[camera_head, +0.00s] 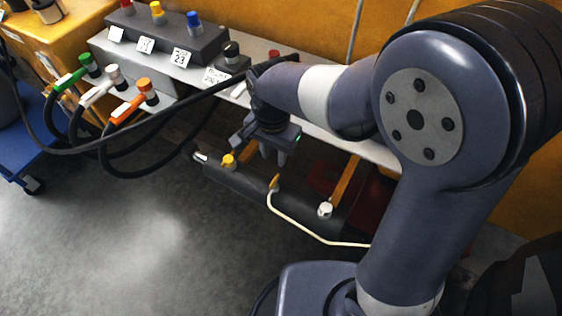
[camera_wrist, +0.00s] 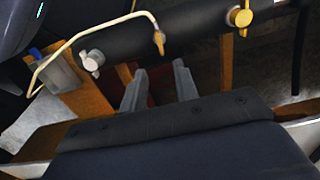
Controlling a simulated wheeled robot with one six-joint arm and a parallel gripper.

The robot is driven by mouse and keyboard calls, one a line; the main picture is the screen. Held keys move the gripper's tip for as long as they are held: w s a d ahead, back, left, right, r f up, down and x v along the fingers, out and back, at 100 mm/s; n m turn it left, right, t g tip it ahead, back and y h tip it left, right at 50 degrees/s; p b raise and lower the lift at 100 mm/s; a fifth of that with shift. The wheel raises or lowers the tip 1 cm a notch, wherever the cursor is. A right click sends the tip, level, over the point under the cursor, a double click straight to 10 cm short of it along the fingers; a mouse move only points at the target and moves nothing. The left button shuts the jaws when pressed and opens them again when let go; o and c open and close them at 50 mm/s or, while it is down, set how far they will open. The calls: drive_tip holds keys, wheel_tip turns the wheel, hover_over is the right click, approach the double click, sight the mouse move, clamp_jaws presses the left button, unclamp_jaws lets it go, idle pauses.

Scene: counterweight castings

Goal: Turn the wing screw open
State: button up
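A dark cylinder (camera_head: 250,184) lies low beside the bench and carries several fittings; it also shows in the wrist view (camera_wrist: 195,28). A yellow knob (camera_head: 228,160) sits near its left end, a thin yellow wing-like piece (camera_head: 274,183) in the middle, and a white knob (camera_head: 325,209) towards the right. The wrist view also shows the yellow knob (camera_wrist: 241,17), the yellow wing-like piece (camera_wrist: 159,42) and the white knob (camera_wrist: 92,60). I cannot tell which is the wing screw. My gripper (camera_head: 266,160) points down above the cylinder, its fingers apart and empty (camera_wrist: 158,75).
A pale hose (camera_head: 300,229) runs from the middle fitting to the right. Black hoses with green, white and orange handles (camera_head: 130,105) hang at left. A grey box with coloured knobs (camera_head: 165,38) stands on the pale bench (camera_head: 262,52). The floor (camera_head: 140,230) at lower left is clear.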

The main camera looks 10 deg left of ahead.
sight(275, 179)
wheel_tip(275, 179, down, 10)
drive_tip(key=shift+s+f+b, duration=0.1)
drive_tip(key=shift+f+b, duration=0.05)
drive_tip(key=shift+b, duration=0.6)
clamp_jaws()
